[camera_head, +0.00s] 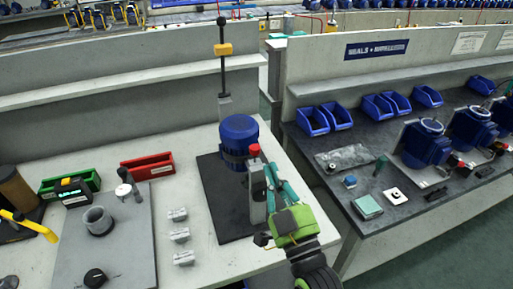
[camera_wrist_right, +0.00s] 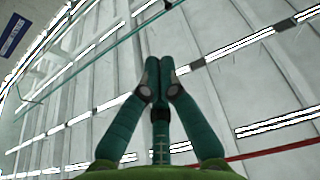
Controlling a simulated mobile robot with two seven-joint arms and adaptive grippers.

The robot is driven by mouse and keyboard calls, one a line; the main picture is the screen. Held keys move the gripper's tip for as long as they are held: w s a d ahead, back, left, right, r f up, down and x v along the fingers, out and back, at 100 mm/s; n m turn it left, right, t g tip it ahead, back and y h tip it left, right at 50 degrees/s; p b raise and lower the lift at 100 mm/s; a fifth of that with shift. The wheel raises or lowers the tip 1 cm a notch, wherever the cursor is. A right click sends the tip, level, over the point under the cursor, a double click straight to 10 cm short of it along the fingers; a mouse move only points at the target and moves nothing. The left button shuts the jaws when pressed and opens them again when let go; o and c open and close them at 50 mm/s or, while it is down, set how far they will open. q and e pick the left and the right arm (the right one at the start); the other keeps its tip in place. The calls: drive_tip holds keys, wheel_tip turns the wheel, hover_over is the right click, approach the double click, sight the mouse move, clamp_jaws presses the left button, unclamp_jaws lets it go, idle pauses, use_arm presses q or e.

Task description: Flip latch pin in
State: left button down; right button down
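A blue motor-like pump (camera_head: 238,138) stands on a dark mat (camera_head: 228,215) on the left bench. Beside it is a grey upright post (camera_head: 257,190) with a red knob (camera_head: 254,150) on top. I cannot tell for sure which part is the latch pin. My right gripper (camera_head: 270,172), green with teal fingers, is just right of the post and below the red knob; contact is unclear. In the right wrist view its fingertips (camera_wrist_right: 159,75) are together with nothing visible between them. My left gripper is not in view.
A black rod with a yellow block (camera_head: 222,49) rises behind the pump. Green (camera_head: 72,183) and red (camera_head: 147,167) bins, a grey plate (camera_head: 105,245) and several small grey blocks (camera_head: 180,235) lie left. The right bench (camera_head: 400,215) holds blue bins and more pumps.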

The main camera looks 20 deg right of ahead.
drive_tip(key=shift+w, duration=0.15)
drive_tip(key=shift+w, duration=0.1)
wheel_tip(320, 180, up, 3)
drive_tip(key=p, duration=0.5)
hover_over(255, 151)
drive_tip(key=f, duration=0.1)
drive_tip(key=s+f, duration=0.1)
drive_tip(key=shift+f, duration=0.35)
drive_tip(key=shift+s+f, duration=0.1)
drive_tip(key=shift+f, duration=0.45)
